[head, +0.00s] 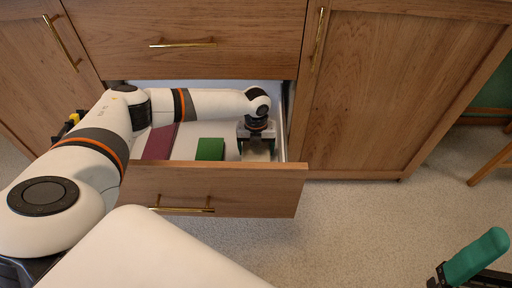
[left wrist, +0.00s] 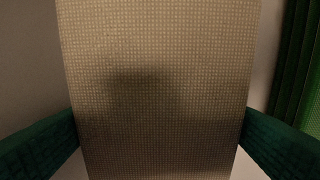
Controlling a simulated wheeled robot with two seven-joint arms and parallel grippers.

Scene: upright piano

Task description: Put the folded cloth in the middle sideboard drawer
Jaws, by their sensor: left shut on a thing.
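The middle sideboard drawer (head: 235,190) is pulled open below a closed upper drawer. My left arm reaches over it, and my left gripper (head: 257,148) is down inside at its right end. The gripper is shut on the beige folded cloth (head: 257,155). In the left wrist view the woven cloth (left wrist: 160,90) fills the space between the two dark green fingers, which meet its side edges. Whether the cloth touches the drawer floor is hidden. My right gripper (head: 472,262) shows only partly at the lower right, with one teal finger clear.
A green item (head: 210,149) lies in the drawer just left of the cloth, and a maroon item (head: 160,142) lies further left. The closed upper drawer (head: 185,35) is above, and a closed door (head: 375,90) is to the right. A wooden chair (head: 492,165) stands at the right edge.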

